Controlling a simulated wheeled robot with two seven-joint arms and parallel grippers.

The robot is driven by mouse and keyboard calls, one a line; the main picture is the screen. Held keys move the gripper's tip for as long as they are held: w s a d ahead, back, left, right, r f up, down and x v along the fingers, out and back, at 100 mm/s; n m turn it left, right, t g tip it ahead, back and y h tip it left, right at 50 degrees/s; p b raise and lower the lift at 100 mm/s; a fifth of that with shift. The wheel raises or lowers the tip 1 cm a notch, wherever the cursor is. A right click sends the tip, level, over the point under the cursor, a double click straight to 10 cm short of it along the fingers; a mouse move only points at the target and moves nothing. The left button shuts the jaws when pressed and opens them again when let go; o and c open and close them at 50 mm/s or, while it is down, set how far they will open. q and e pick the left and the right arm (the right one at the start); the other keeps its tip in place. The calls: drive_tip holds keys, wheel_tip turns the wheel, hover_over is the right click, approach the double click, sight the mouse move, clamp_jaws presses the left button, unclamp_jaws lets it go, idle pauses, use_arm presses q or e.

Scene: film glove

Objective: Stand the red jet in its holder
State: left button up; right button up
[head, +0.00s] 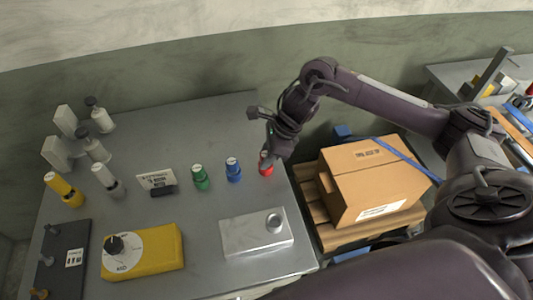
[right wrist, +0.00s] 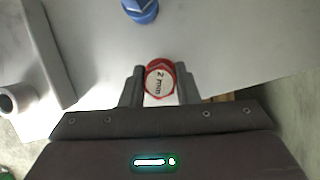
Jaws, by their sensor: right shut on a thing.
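The red jet (head: 266,169) is at the right edge of the grey table, upright, with a white top that reads "2 mm" in the right wrist view (right wrist: 158,80). My right gripper (head: 270,157) is above it, fingers pointing down. In the right wrist view its two fingers (right wrist: 160,74) are shut on the red jet from both sides. I cannot tell whether the jet's base touches the table. A pale metal block (head: 250,240) with a round raised socket (head: 274,223), seemingly the holder, lies nearer the front; the socket looks empty. My left gripper is not in view.
A blue jet (head: 233,169) and a green jet (head: 201,177) stand left of the red one, near a small sign (head: 156,180). A yellow dial box (head: 155,250) is at front left. A cardboard box (head: 370,180) stands beyond the table's right edge.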

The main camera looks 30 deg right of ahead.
drive_tip(key=shift+f, duration=0.2)
drive_tip(key=o, duration=1)
drive_tip(key=shift+r, duration=0.1)
drive_tip(key=shift+r, duration=0.15)
drive_tip(key=shift+d+r, duration=0.15)
drive_tip(key=shift+r, duration=0.1)
drive_tip(key=v, duration=1.1)
drive_tip(key=shift+r, duration=0.2)
